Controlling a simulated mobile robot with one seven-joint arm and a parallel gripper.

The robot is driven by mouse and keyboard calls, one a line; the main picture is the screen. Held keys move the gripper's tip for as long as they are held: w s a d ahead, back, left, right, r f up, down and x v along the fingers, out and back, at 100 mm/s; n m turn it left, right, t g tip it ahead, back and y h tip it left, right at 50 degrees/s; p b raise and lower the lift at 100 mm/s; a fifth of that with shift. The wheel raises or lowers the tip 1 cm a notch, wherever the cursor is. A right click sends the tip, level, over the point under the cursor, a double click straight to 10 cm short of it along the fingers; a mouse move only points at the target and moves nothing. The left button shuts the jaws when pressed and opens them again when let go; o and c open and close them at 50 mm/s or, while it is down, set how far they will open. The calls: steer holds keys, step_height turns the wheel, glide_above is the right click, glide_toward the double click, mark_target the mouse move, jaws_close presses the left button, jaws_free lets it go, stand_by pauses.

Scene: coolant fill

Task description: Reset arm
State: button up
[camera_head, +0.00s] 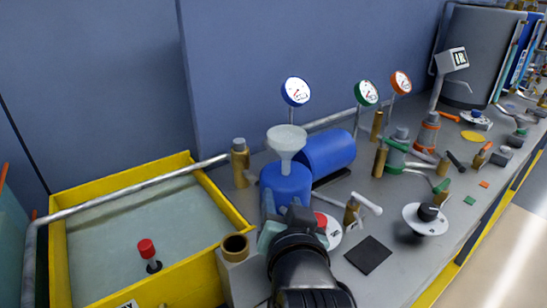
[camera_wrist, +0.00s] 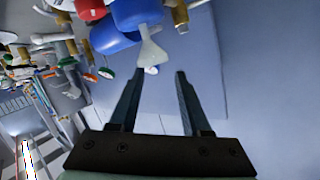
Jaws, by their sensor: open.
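My gripper (camera_head: 284,204) is in front of the blue container (camera_head: 287,180) in the head view, with my arm reaching up from the bottom edge. In the wrist view my gripper (camera_wrist: 158,74) has its two dark fingers spread apart with nothing between them. A pale funnel (camera_head: 287,141) stands upright in the top of the blue container. In the wrist view, which looks upside down, the funnel (camera_wrist: 152,52) shows just beyond the fingertips, with the blue container (camera_wrist: 137,12) above it. My arm hides the lower front of the container; I cannot tell whether the gripper touches it.
A yellow-rimmed tank (camera_head: 125,174) of pale liquid with a red-topped knob (camera_head: 146,249) lies left. A blue cylinder (camera_head: 328,152) lies behind the container. Gauges, including a blue one (camera_head: 295,91), pipes and valves crowd the grey bench. A white-based dial (camera_head: 425,219) is to the right.

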steer(key=s+a+r+n+t+h, duration=0.1)
steer(key=s+r+n+t, duration=0.15)
steer(key=r, duration=0.75)
steer(key=s+a+r+n+t, duration=0.15)
steer(key=r+t, duration=0.25)
steer(key=r, duration=0.7)
steer(key=s+d+r+t+p, duration=0.1)
steer(key=s+r+t, duration=0.5)
steer(key=s+r, duration=0.7)
step_height(320, 180, up, 14)
steer(key=w+p, duration=0.3)
steer(key=p, duration=1)
steer(key=shift+m, duration=0.3)
